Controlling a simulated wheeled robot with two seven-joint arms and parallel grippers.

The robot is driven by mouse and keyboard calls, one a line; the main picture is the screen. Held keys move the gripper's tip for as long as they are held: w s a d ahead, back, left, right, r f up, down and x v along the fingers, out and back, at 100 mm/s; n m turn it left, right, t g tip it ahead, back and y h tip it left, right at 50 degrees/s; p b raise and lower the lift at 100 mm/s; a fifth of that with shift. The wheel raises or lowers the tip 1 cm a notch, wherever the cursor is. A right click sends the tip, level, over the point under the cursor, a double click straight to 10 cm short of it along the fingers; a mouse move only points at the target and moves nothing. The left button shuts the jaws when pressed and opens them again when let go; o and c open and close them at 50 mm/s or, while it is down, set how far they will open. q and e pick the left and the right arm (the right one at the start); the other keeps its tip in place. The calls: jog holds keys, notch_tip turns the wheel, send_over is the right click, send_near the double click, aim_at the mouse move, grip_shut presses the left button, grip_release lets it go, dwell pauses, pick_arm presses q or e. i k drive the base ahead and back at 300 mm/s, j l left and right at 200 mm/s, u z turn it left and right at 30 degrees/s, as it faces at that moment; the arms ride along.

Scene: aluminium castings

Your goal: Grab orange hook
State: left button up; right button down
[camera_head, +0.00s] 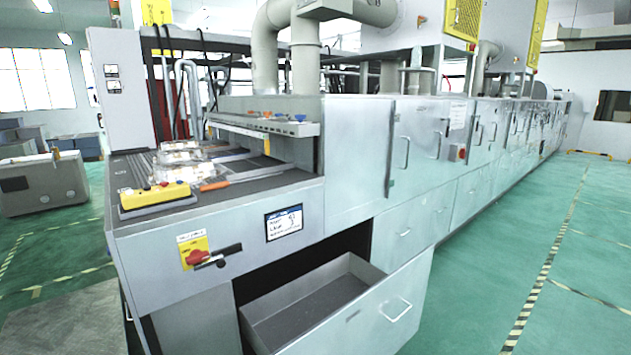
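A tool with an orange handle (214,185), likely the orange hook, lies on the dark top of the machine's near end, to the right of the yellow control box. A thin grey rod seems to run from the handle toward the back right; its tip is too small to make out. Neither of my grippers is in view.
The yellow control box (157,195) with buttons sits near the machine's front left edge. Shiny castings (180,160) lie behind it on the conveyor. A grey hood edge (265,125) overhangs the back right. An open drawer (398,308) juts out below. Green floor (490,270) is clear at right.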

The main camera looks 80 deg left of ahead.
aim_at(214, 187)
jog(key=k+j+u, duration=0.5)
jog(key=k+j, duration=0.45)
jog(key=k, duration=0.05)
